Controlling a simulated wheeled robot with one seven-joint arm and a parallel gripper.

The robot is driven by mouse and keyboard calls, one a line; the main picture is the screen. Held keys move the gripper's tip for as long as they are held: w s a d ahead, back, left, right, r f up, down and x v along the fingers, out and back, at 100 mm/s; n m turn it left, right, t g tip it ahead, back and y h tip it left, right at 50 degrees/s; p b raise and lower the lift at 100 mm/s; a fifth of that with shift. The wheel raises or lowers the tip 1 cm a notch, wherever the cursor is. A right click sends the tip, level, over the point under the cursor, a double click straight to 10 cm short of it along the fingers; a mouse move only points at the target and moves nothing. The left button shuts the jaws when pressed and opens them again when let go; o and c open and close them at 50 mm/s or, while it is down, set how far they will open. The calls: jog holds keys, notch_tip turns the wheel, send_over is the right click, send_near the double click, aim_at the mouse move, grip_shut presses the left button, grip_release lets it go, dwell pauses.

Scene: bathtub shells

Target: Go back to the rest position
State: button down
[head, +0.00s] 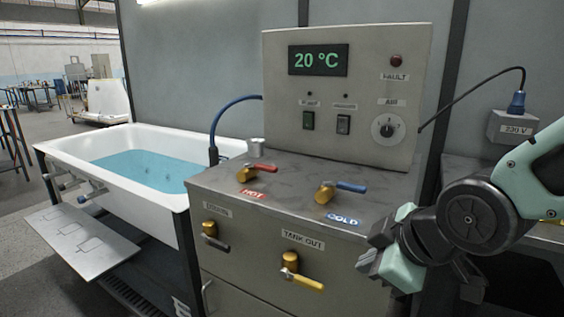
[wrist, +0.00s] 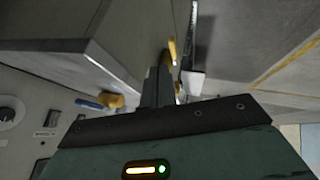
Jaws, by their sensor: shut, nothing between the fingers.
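My gripper (head: 378,258) is at the right of the head view, in front of the right end of the grey control cabinet (head: 225,255). It is shut and empty. In the wrist view its closed fingers (wrist: 157,87) point up the picture. The blue COLD lever (head: 345,187) and the yellow TANK OUT lever (head: 305,283) are to the left of my gripper, apart from it in the head view. The red HOT lever (head: 260,168) sits further left on the cabinet top. A lever with a grey handle is at DRAIN (head: 210,236).
A white bathtub (head: 150,207) with blue water (head: 140,170) stands left of the cabinet. The upright panel (head: 345,100) shows 20 °C above switches and an AIR knob (head: 387,127). A blue-plugged 230 V box (head: 513,127) is at the right, above a grey bench.

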jog(key=s+f+m+g+h+b, duration=0.2)
jog(key=s+f+m+g, duration=0.15)
jog(key=s, duration=0.45)
jog(key=s+f+m+g+h+b, duration=0.1)
jog(key=s+f+m+g+b, duration=0.15)
jog(key=s+f, duration=0.4)
notch_tip(320, 180, up, 22)
jog(key=s+p, duration=0.1)
jog(key=p, duration=2)
jog(key=shift+s+d+n+g, duration=0.2)
jog(key=shift+d+n+g, duration=0.1)
jog(key=shift+n, duration=0.1)
